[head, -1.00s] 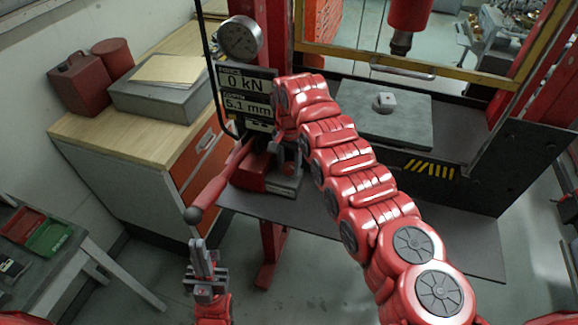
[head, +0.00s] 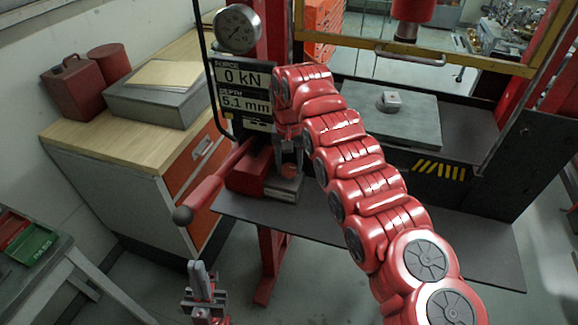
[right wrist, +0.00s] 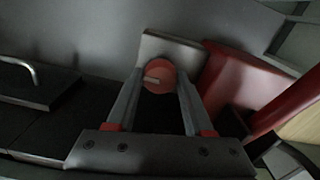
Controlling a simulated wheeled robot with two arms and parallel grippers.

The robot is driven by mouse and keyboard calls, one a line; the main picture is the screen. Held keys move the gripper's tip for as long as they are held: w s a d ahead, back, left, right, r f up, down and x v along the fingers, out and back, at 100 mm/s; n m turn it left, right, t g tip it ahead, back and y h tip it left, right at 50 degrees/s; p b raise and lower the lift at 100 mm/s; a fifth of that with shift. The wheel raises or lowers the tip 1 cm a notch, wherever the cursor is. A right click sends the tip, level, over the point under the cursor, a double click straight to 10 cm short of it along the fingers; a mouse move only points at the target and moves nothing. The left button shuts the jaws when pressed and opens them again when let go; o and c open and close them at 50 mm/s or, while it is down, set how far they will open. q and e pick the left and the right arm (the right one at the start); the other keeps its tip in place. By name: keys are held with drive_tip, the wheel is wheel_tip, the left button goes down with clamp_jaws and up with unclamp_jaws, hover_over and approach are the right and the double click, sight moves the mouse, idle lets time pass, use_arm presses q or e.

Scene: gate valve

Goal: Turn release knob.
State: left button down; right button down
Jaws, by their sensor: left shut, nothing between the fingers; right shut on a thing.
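The red round release knob (head: 289,171) sits on the front of the pump block at the press's left post. In the right wrist view the knob (right wrist: 160,75) shows a pale bar across its face. My right gripper (head: 288,162) reaches down to it, fingers on both sides; in the right wrist view the fingertips (right wrist: 162,78) close on it. My left gripper (head: 197,270) is shut and empty, pointing up at the lower left, well away from the knob. The display (head: 243,92) reads 0 kN and 5.1 mm.
A red pump lever (head: 213,187) with a dark ball end sticks out left of the knob. A round dial gauge (head: 237,29) is above the display. A wooden-topped cabinet (head: 120,145) stands at left.

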sight(288, 167)
drive_tip(key=shift+c, duration=1.4)
unclamp_jaws()
drive_tip(key=shift+r, duration=0.15)
drive_tip(key=shift+r+b, duration=0.3)
wheel_tip(288, 167, up, 5)
drive_tip(key=shift+a+r+p, duration=0.15)
drive_tip(key=shift+p, duration=0.85)
wheel_tip(288, 167, up, 11)
drive_tip(key=p, duration=1.1)
drive_tip(key=shift+r, duration=0.15)
drive_tip(key=shift+s, duration=0.1)
